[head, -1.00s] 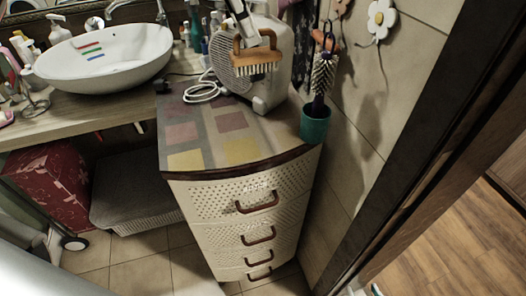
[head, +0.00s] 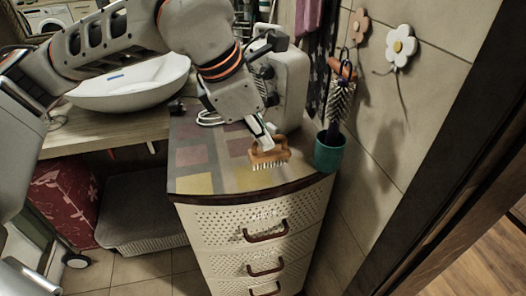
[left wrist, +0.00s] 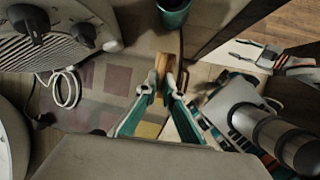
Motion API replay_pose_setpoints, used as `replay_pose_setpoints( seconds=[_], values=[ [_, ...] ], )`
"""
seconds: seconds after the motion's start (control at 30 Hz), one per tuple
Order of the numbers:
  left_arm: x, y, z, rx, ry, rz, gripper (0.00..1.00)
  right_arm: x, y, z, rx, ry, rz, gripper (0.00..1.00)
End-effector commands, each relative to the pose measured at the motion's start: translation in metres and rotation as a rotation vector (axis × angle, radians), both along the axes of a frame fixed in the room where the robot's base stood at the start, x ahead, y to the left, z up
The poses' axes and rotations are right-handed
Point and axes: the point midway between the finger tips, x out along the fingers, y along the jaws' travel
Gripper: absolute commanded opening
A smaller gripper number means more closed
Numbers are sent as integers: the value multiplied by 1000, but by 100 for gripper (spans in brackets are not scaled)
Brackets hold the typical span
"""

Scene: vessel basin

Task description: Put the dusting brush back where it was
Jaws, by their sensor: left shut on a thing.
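The dusting brush, with a wooden handle loop and pale bristles, is at the front of the cabinet top (head: 238,181) in the head view (head: 269,157). Its bristles point down; I cannot tell whether they touch the surface. My left gripper (head: 266,139) reaches down from above and is shut on its handle. In the left wrist view, the teal-sided fingers (left wrist: 166,90) close around the wooden brush (left wrist: 162,64), and its bristles are hidden. What looks like my right gripper (left wrist: 238,51) shows at right in that view, fingers apart and empty.
A teal cup (head: 329,153) holding a bristle brush stands just right of the held brush. A white fan heater (head: 292,85) with a coiled white cable is behind. A white basin (head: 130,84) is at left. The cabinet's left top is clear.

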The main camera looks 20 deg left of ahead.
Motion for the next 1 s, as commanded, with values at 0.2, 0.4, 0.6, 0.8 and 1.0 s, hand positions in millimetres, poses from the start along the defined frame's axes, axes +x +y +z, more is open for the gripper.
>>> replay_pose_setpoints(
  seconds=[0.2,0.4,0.6,0.8,1.0],
  values=[
    [-1,0,-27,1,6,0,0,0,0,-3,-1,1,0,40],
    [0,0,-43,0,0,0,0,-1,-1,-5,-4,3,1,40],
    [0,0,-42,0,0,0,0,-1,-1,-5,-4,3,1,40],
    [0,0,-45,0,0,0,24,-2,-1,-8,-7,7,2,40],
    [0,0,-44,0,0,0,24,-2,-1,-7,-6,6,2,40]
  ],
)
